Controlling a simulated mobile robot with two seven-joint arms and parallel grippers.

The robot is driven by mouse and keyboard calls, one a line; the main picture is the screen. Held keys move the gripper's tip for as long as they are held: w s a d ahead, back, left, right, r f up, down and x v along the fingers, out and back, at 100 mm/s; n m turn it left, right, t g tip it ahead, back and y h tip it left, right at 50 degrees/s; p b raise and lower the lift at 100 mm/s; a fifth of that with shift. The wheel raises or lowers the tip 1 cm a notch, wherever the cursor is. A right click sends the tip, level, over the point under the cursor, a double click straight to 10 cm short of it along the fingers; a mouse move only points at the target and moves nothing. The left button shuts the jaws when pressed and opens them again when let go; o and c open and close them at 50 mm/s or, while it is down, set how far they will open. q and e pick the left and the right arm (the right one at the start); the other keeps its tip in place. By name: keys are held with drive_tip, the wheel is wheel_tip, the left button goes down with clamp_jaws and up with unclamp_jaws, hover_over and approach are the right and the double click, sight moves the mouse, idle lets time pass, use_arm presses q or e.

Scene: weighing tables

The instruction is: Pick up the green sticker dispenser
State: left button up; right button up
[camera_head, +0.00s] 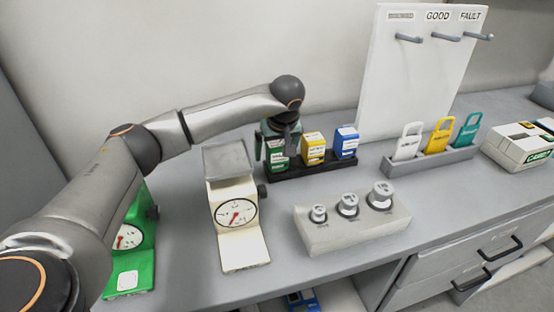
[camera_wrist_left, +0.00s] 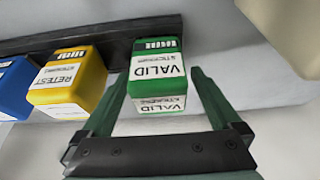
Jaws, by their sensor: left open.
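The green sticker dispenser (camera_head: 278,158) stands at the left end of a dark rack (camera_head: 316,166), on the grey table in the head view. It also shows in the left wrist view (camera_wrist_left: 158,74), with a white label reading VALID. My left gripper (camera_head: 272,143) is open at the dispenser in the head view and partly covers it. In the left wrist view the green fingers (camera_wrist_left: 157,85) stand on either side of the dispenser, with small gaps visible. My right gripper is not in view.
A yellow dispenser (camera_head: 314,147) and a blue dispenser (camera_head: 345,141) stand beside the green one. A cream scale (camera_head: 233,205) is to the left, a green scale (camera_head: 130,245) farther left. A weight block (camera_head: 350,232) is in front. A white board (camera_head: 415,75) rises behind.

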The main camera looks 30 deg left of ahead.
use_arm(q)
clamp_jaws()
idle(0.8)
